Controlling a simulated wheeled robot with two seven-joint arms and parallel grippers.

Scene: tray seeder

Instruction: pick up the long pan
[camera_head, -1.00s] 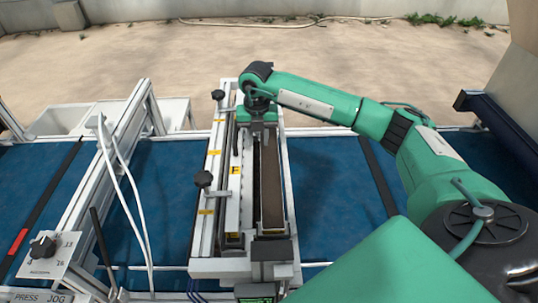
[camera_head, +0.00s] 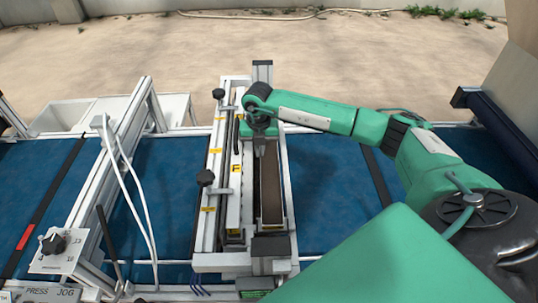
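The long pan (camera_head: 271,193) looks like a narrow, light-rimmed trough with a brown inside. It lies lengthwise in the seeder frame, running away from me. My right gripper (camera_head: 259,150) points down over the far part of the pan, its arm coming in from the right. The gripper body hides the pan's far end. The fingers are small and dark here, and their gap and any contact with the pan cannot be made out. My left gripper is not in view.
The seeder frame (camera_head: 208,222) with black knobs stands left of the pan across a blue conveyor belt (camera_head: 325,185). Another metal frame (camera_head: 125,160) with white cables stands further left. A dark blue roller (camera_head: 490,110) is at the right.

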